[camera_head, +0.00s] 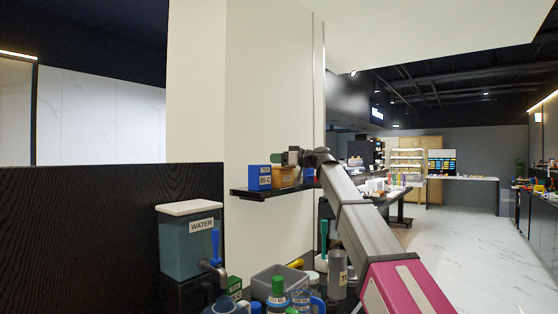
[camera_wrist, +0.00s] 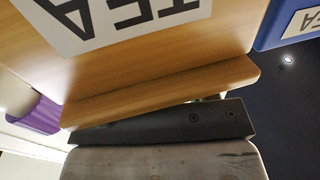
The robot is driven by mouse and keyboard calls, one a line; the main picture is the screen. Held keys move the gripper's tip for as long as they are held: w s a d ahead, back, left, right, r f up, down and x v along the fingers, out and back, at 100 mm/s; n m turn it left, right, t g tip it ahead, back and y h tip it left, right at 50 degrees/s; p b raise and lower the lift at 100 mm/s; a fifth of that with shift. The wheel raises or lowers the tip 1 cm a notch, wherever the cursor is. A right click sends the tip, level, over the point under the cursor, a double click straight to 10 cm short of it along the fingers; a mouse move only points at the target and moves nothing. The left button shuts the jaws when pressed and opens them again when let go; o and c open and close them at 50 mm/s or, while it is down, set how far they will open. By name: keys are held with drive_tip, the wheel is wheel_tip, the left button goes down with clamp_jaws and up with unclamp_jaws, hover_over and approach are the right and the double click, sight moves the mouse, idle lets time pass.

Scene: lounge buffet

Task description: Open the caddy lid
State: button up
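The wooden tea caddy (camera_head: 283,178) sits on a small dark wall shelf, to the right of a blue box, in the head view. In the wrist view the caddy (camera_wrist: 200,45) appears upside down, close up, with a white TEA label. Its overhanging wooden lid edge (camera_wrist: 160,95) runs across the middle, and the lid looks down on the box. My gripper (camera_head: 290,158) is just above the caddy. In the wrist view a dark finger part of my gripper (camera_wrist: 165,121) lies along the lid edge, touching or almost touching. Its finger gap is not clear.
The blue box (camera_head: 258,177) stands close on the left; it also shows in the wrist view (camera_wrist: 287,22). A purple object (camera_wrist: 33,112) shows at the left there. A water dispenser (camera_head: 190,241) and several bottles and cups stand below the shelf (camera_head: 247,194).

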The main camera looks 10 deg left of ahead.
clamp_jaws()
drive_tip(key=shift+w+a+r+h, duration=0.1)
drive_tip(key=shift+a+r+h, duration=0.2)
drive_tip(key=shift+h, duration=0.5)
drive_tip(key=shift+o, duration=0.4)
unclamp_jaws()
drive_tip(key=shift+d, duration=0.15)
drive_tip(key=v, duration=1)
drive_tip(key=shift+d, duration=0.25)
